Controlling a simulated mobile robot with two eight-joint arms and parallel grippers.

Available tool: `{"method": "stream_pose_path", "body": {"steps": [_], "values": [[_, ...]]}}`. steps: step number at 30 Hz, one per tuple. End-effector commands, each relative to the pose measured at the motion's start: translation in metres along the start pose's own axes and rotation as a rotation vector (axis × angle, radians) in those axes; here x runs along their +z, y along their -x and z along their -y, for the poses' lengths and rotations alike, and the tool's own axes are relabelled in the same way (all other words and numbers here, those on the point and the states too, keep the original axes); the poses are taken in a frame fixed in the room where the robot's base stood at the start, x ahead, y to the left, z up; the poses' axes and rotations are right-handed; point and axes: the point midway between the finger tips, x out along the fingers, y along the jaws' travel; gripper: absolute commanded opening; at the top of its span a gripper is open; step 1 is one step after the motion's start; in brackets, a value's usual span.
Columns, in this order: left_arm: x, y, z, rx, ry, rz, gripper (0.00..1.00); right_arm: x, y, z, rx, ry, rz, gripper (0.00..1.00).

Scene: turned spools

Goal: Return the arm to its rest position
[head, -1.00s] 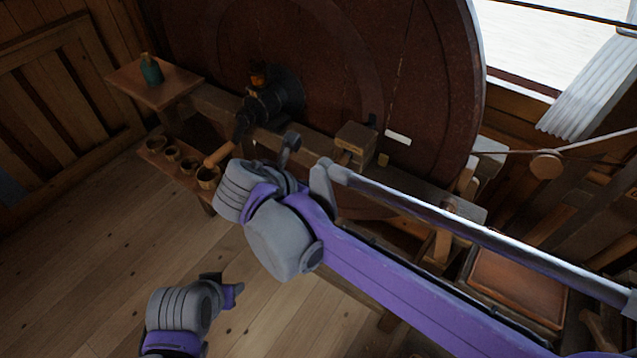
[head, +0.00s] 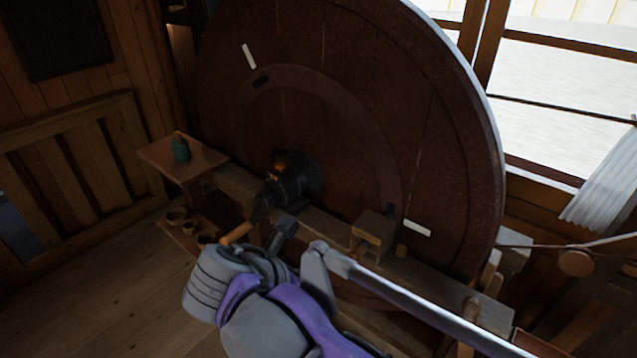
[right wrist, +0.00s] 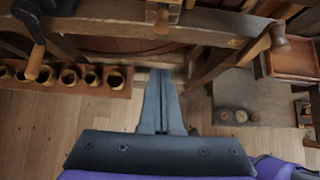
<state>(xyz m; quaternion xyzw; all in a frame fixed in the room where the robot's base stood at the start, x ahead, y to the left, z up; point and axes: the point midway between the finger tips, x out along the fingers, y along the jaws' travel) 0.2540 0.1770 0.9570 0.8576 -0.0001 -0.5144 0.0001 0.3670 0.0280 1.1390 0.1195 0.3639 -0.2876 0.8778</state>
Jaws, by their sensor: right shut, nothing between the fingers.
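My right arm comes in from the lower right of the head view, and its purple and grey links lie in front of the lathe bench. In the right wrist view my right gripper (right wrist: 161,128) is shut with nothing between its fingers. It points toward the gap under the bench rail (right wrist: 200,35), with wood floor and dark red wood beyond it. My left gripper is not in view.
The large dark wheel (head: 440,130) stands behind the bench. A crank with a wooden handle (head: 237,233) sticks out at the left. A small shelf (head: 155,152) holds a green bottle (head: 181,150). Several cups stand on a low board (right wrist: 122,90). Open floor (head: 90,290) lies at lower left.

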Motion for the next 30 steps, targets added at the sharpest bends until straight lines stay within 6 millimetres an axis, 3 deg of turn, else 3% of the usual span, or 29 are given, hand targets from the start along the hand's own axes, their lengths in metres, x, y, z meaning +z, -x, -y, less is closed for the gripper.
{"method": "stream_pose_path", "body": {"steps": [4,8,12,18,21,24,30], "values": [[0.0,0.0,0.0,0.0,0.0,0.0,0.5,0.0,-0.012,0.013,-0.011,-0.084,-0.03,0.0],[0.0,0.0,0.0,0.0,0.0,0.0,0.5,-0.008,-0.049,0.058,-0.051,-0.405,-0.131,0.0],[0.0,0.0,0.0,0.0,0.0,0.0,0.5,-0.034,-0.093,0.124,-0.134,-0.985,-0.275,0.0],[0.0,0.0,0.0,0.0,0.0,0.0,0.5,-0.077,-0.131,0.196,-0.271,-1.852,-0.416,0.0],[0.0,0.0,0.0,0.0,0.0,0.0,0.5,-0.093,-0.141,0.216,-0.323,-2.19,-0.458,0.0],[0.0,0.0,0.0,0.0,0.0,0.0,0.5,-0.103,-0.147,0.228,-0.357,-2.417,-0.485,0.0],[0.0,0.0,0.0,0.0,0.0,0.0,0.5,-0.108,-0.15,0.233,-0.379,-2.567,-0.504,0.0]]}}
